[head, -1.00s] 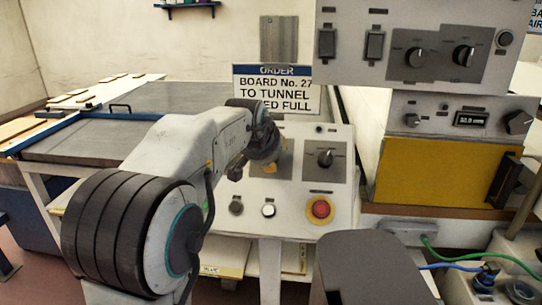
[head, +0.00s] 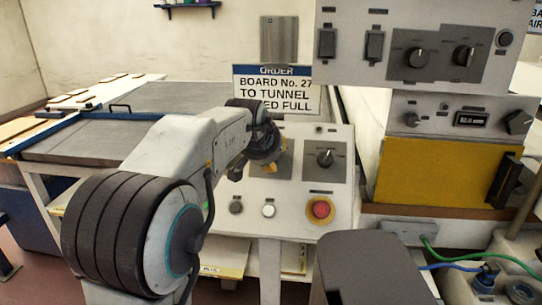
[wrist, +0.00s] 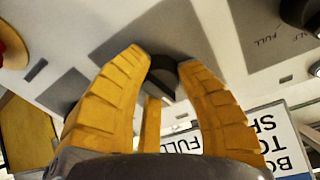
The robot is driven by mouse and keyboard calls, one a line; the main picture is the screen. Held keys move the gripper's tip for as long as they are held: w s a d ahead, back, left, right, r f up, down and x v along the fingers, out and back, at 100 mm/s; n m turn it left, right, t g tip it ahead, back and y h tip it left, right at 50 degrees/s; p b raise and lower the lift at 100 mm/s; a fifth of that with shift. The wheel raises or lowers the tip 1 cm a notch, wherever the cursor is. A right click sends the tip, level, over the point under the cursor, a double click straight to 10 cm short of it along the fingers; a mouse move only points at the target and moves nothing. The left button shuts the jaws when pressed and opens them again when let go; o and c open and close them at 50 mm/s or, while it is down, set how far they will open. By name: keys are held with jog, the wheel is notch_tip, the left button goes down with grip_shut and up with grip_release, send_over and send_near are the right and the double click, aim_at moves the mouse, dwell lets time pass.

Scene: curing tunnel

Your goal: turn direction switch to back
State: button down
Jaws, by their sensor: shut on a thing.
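In the wrist view, my gripper (wrist: 168,66) has two yellow ridged fingers closed on a dark knob (wrist: 163,68), which I take to be the direction switch. The knob sits on a grey plate of the light control panel. Its pointer and marks are hidden by the fingers, so I cannot tell its setting. In the head view, my gripper (head: 271,166) is at the left grey plate of the sloped control panel (head: 291,225), and my wrist covers the knob there.
A second dark knob (head: 325,158) is just right of my gripper. Below are a black button (head: 236,207), a white button (head: 268,210) and a red stop button (head: 321,209). An order sign (head: 277,90) stands behind. A taller cabinet (head: 445,45) with switches is at right.

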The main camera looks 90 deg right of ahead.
jog(key=shift+f, duration=0.3)
jog(key=c, duration=1.3)
grip_release()
jog(key=shift+w, duration=0.1)
jog(key=o, duration=0.5)
jog(key=shift+r, duration=0.2)
jog(key=v, duration=1.2)
jog(key=shift+d, duration=0.1)
